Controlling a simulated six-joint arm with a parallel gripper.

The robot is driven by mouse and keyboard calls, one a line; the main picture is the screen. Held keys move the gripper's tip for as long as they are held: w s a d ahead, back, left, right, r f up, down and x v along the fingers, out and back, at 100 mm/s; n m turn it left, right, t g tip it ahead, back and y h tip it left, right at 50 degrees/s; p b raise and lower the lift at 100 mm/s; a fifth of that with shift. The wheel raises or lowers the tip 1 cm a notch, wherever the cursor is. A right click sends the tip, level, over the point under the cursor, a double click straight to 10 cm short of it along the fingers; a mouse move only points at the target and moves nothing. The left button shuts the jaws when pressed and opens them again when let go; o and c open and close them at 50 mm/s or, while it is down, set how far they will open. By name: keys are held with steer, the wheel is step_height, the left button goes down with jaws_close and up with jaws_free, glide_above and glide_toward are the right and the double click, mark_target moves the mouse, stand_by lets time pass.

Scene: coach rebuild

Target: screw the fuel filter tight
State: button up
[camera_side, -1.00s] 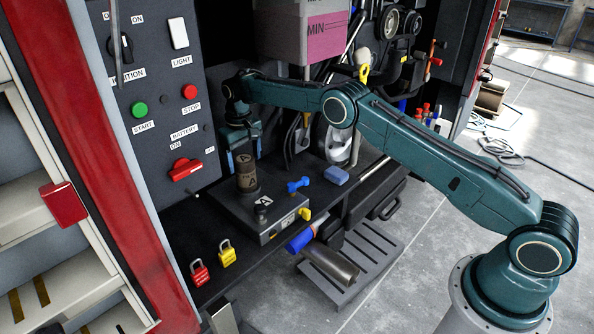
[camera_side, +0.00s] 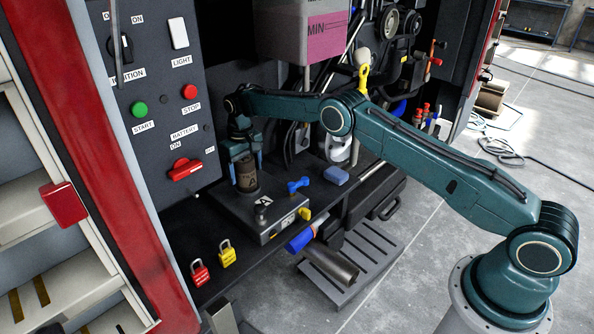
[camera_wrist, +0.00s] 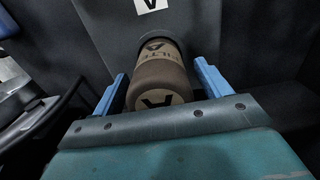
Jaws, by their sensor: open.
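The fuel filter (camera_side: 246,177) is a brown cylinder with lettering, standing upright on a dark block (camera_side: 262,219) marked with a white label. My gripper (camera_side: 245,168) is lowered over the filter from above. In the wrist view my gripper (camera_wrist: 160,88) has one blue finger on each side of the filter (camera_wrist: 160,82), with a gap visible on both sides. The fingers are open. The filter's lower end is near the block; its seating there is too small to judge.
A blue wing-shaped piece (camera_side: 298,185) and a blue block (camera_side: 336,175) lie right of the filter. A yellow padlock (camera_side: 227,255) and a red padlock (camera_side: 200,273) are at the front left. The switch panel (camera_side: 160,110) stands close on the left.

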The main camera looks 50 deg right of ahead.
steer(key=shift+r, duration=0.1)
steer(key=c, duration=1.1)
steer(key=shift+m, duration=3)
steer(key=shift+r, duration=0.1)
